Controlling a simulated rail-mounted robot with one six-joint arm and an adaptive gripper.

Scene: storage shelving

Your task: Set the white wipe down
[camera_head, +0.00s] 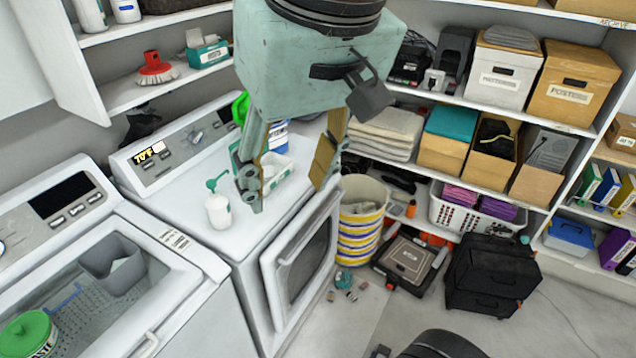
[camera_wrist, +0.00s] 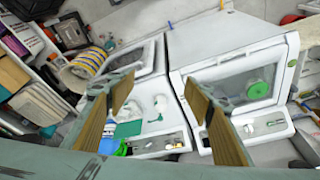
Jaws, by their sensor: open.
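My gripper (camera_head: 289,180) is open above the top of the middle white machine (camera_head: 190,205), its fingers spread wide. A white piece (camera_head: 279,168), which may be the wipe, lies on the machine top behind and between the fingers. Part of it is hidden by the left finger. In the wrist view a white piece (camera_wrist: 130,110) lies beside a teal box (camera_wrist: 128,129), between the spread fingers (camera_wrist: 158,95). Nothing is visibly held. I cannot tell for sure whether this white piece is the wipe.
A white pump bottle (camera_head: 218,210) stands on the machine top, left of the fingers. A blue-labelled bottle (camera_head: 279,138) stands behind. A yellow-striped bin (camera_head: 361,222) is on the floor to the right. An open washer with a green-lidded tub (camera_head: 28,334) is at left.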

